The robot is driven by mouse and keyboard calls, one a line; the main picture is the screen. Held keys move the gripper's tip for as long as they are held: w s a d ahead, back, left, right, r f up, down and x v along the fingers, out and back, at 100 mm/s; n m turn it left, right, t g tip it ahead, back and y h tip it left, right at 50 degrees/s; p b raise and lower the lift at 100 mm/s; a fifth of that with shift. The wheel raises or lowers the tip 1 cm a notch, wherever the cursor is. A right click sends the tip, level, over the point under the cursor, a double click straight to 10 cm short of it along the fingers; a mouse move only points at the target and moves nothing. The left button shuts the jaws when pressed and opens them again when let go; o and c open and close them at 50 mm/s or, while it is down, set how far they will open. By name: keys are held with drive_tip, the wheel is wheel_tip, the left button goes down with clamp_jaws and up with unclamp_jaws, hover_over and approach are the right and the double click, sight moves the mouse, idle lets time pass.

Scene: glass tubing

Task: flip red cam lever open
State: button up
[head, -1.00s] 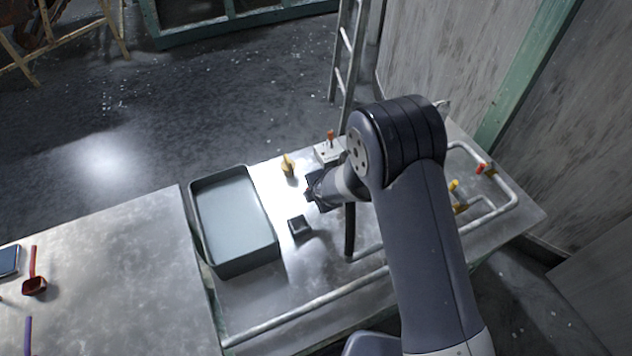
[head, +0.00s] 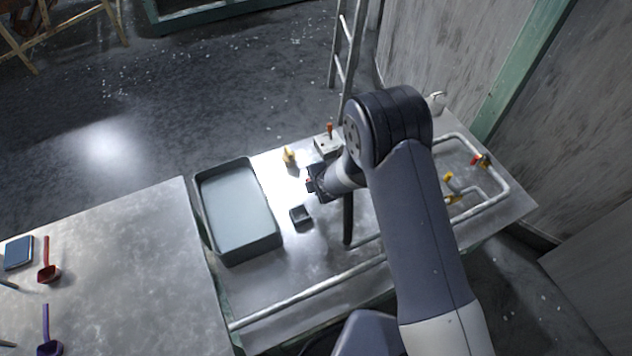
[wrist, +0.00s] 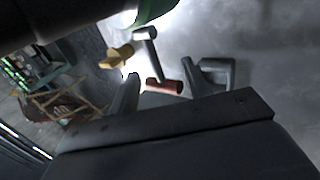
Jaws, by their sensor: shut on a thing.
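My gripper (head: 312,184) is low over the right-hand metal bench, between the grey tray and my forearm. A small bit of red shows at its tip in the head view. In the wrist view a short red cylinder (wrist: 165,87), joined to a grey T-shaped bar (wrist: 150,53), lies between the fingers (wrist: 160,84). The jaws are closed on this red piece; exact finger contact is hard to make out. Its mount is hidden. Another red-topped lever (head: 330,129) stands upright on a pale box (head: 327,146), and a red handle (head: 477,160) sits on the pipe.
A grey tray (head: 277,241) is left of the gripper. A small dark block (head: 300,215) lies below it and a yellow piece (head: 289,157) beyond it. Metal piping (head: 300,305) with yellow handles runs along the bench. The left bench (head: 130,270) holds red and purple scoops.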

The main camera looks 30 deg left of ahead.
drive_tip(key=o, duration=0.6)
drive_tip(key=shift+w+a+r, duration=0.1)
drive_tip(key=shift+a+r, duration=0.1)
drive_tip(key=o, duration=0.3)
drive_tip(key=shift+d+f, duration=0.1)
drive_tip(key=shift+o, duration=0.2)
drive_tip(key=shift+d, duration=0.1)
drive_tip(key=v, duration=1)
drive_tip(key=shift+r, duration=0.3)
drive_tip(key=shift+f, duration=0.1)
drive_tip(key=x, duration=1)
drive_tip(key=shift+f, duration=0.3)
